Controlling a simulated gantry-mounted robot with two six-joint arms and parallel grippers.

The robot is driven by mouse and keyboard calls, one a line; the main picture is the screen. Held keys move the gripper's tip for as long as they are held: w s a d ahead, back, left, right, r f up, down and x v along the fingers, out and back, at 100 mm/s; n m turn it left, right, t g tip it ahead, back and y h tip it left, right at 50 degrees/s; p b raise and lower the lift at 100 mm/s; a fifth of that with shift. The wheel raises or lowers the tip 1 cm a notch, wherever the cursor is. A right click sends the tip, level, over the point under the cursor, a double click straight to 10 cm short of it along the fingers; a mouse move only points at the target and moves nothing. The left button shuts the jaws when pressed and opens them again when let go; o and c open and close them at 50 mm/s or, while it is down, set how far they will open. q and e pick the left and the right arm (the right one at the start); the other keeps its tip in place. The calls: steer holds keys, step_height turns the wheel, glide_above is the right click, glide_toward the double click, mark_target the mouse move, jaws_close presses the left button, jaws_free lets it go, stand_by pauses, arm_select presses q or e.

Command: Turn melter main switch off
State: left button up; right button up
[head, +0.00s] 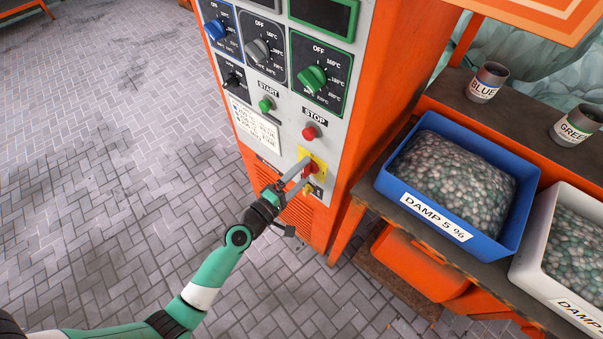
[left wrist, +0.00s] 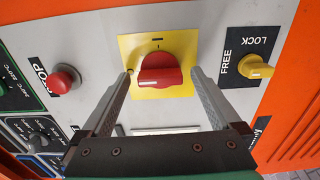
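The melter main switch is a red rotary knob (left wrist: 160,70) on a yellow square plate (left wrist: 184,45). In the head view the yellow plate (head: 318,162) sits low on the panel, with the red knob (head: 309,169) partly hidden by my gripper. My left gripper (head: 297,177) reaches up to it from the lower left. In the left wrist view my left gripper (left wrist: 162,85) is open, with one finger on each side of the knob. I cannot tell whether the fingers touch the knob. My right gripper is out of view.
A red STOP button (head: 310,133) and green START button (head: 266,105) sit above the switch. A yellow LOCK/FREE knob (left wrist: 255,67) is beside it. A blue crate (head: 388,186) of pellets stands on the right bench. Paved floor at left is clear.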

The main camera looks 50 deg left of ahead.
arm_select(q)
steer(key=s+d+b, duration=0.1)
steer(key=s, duration=1)
steer(key=shift+s, duration=0.3)
